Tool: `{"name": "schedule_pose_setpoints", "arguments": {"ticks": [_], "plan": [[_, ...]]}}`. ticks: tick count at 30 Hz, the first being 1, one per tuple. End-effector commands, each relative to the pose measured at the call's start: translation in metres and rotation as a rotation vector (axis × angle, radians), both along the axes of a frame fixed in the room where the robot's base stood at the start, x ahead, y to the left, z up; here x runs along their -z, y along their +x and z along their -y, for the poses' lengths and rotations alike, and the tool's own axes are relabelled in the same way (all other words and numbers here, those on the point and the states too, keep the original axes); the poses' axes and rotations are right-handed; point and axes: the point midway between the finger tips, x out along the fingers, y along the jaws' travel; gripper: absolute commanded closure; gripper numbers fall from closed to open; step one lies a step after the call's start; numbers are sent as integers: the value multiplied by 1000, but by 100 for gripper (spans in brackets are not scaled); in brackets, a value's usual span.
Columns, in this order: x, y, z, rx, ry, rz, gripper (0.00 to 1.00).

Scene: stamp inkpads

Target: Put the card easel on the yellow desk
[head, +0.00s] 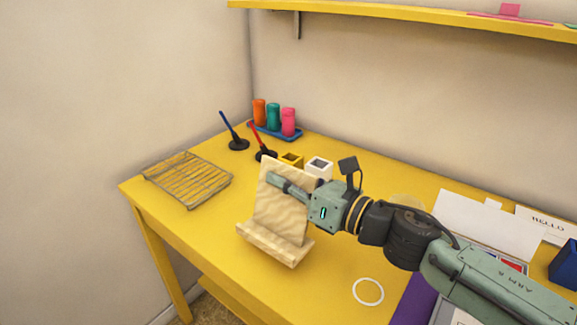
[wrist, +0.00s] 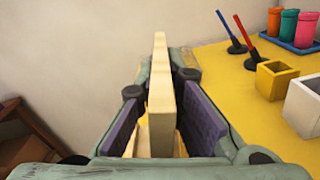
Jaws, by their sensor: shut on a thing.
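The card easel (head: 284,212) is pale wood with a tilted back board and a ledge along its lower front. In the head view it is upright over the front left part of the yellow desk (head: 330,270). I cannot tell whether its base touches the desk. My gripper (head: 287,188) is shut on the easel's back board. In the wrist view the board of the easel (wrist: 160,100) stands edge-on between the two purple finger pads of my gripper (wrist: 165,120). The easel's lower part is mostly hidden there.
A wire rack (head: 188,178) lies left of the easel. Behind it are two pens in black stands (head: 238,143), a yellow cup (head: 291,160), a white cup (head: 319,167) and a blue tray (head: 275,130) of coloured bottles. A white ring (head: 368,291) lies right.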

Motion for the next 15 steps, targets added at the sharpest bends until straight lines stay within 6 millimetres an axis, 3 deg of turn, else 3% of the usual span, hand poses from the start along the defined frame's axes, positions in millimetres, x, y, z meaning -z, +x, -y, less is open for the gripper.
{"name": "schedule_pose_setpoints", "arguments": {"ticks": [3, 6, 11, 15], "plan": [[0, 29, 4, -1, 0, -1, 100], [2, 45, 7, -1, 1, -1, 100], [6, 54, 9, 0, 0, 0, 100], [24, 54, 8, -1, 4, -3, 100]]}}
